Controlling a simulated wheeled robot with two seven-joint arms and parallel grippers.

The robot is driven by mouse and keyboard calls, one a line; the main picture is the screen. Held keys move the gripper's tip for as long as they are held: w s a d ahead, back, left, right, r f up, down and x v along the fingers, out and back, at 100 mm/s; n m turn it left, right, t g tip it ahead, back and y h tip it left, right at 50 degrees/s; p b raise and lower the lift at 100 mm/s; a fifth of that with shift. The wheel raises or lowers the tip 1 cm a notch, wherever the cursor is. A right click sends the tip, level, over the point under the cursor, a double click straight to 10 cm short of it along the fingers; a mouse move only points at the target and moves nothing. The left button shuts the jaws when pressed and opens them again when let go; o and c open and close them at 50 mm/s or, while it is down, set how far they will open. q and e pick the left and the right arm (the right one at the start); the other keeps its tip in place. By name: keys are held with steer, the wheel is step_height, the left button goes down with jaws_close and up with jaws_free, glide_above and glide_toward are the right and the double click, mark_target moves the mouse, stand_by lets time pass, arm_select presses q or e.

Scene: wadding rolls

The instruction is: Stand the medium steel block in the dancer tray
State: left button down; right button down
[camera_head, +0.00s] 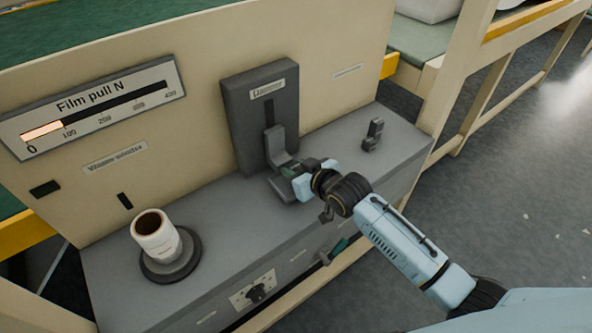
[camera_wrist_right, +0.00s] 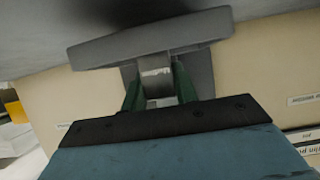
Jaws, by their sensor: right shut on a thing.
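The dancer unit (camera_head: 250,105) is a dark grey upright panel with a slot. A grey arm (camera_head: 274,142) stands in front of it, and the dancer tray (camera_head: 280,192) is low at its foot. My right gripper (camera_head: 290,172) reaches in from the right at the tray. In the wrist view its green fingers (camera_wrist_right: 160,88) are shut on a small grey steel block (camera_wrist_right: 157,84) with a pale band. The wide grey tray (camera_wrist_right: 150,42) shows just beyond the block. Whether the block touches the tray, I cannot tell. In the head view the gripper hides most of the block.
Other small dark steel blocks (camera_head: 373,135) stand on the grey bench top to the right. A white roll (camera_head: 155,236) stands on a round dark base at the left. A film pull gauge (camera_head: 90,108) is on the beige panel.

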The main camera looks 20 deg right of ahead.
steer(key=shift+r, duration=0.2)
steer(key=shift+f, duration=0.1)
steer(key=c, duration=1.1)
jaws_free()
steer(key=shift+f, duration=0.15)
arm_select(q)
steer(key=shift+s+a, duration=0.15)
steer(key=shift+a, duration=0.1)
steer(key=shift+d, duration=0.1)
arm_select(e)
steer(key=shift+r, duration=0.25)
arm_select(q)
steer(key=shift+d+r+p, duration=0.3)
steer(key=shift+r+p, duration=0.35)
steer(key=shift+d+r+p, duration=0.25)
steer(key=shift+r+p, duration=0.35)
arm_select(e)
steer(key=v, duration=1.2)
steer(key=shift+f, duration=0.1)
